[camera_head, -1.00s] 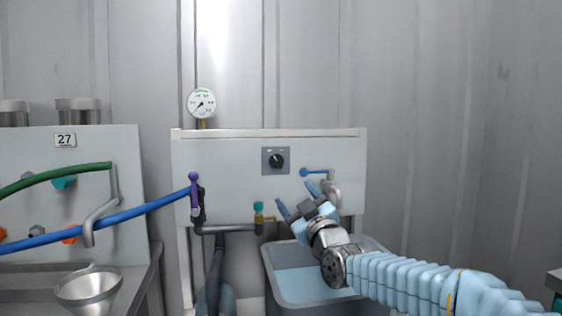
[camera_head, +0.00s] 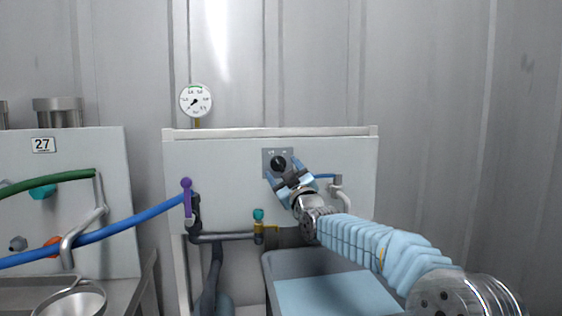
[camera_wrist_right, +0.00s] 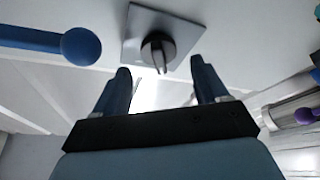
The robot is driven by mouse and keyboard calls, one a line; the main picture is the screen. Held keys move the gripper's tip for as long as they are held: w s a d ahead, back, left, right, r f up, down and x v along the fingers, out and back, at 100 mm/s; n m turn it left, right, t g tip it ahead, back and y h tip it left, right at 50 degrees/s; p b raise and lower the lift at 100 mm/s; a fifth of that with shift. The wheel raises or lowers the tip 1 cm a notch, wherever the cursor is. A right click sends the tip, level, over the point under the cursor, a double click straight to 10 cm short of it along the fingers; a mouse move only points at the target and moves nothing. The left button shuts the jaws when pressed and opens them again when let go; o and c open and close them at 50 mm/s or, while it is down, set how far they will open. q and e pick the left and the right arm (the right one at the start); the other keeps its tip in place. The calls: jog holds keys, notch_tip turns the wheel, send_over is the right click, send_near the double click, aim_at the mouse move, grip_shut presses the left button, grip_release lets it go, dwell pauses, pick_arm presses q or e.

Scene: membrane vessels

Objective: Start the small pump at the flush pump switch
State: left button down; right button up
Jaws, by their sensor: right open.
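The flush pump switch is a black rotary knob (camera_head: 278,162) on a grey square plate (camera_head: 267,155) on the white panel. In the right wrist view the knob (camera_wrist_right: 158,50) stands out from its plate (camera_wrist_right: 136,25), just beyond and between the fingertips. My right gripper (camera_head: 281,168) is open, with its fingers on either side of the knob in the head view. In the right wrist view the gripper (camera_wrist_right: 160,72) is empty, and I cannot tell whether a finger touches the knob. My left gripper is not in view.
A blue lever (camera_wrist_right: 45,40) is left of the plate in the wrist view. A gauge (camera_head: 196,100) sits above the panel. A purple-handled valve (camera_head: 187,195) and a teal-handled valve (camera_head: 258,215) are left and below. A grey sink (camera_head: 285,262) is underneath.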

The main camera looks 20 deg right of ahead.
aim_at(279, 164)
jog(key=shift+x, duration=1.15)
jog(key=c, duration=1)
jog(key=shift+c, duration=0.2)
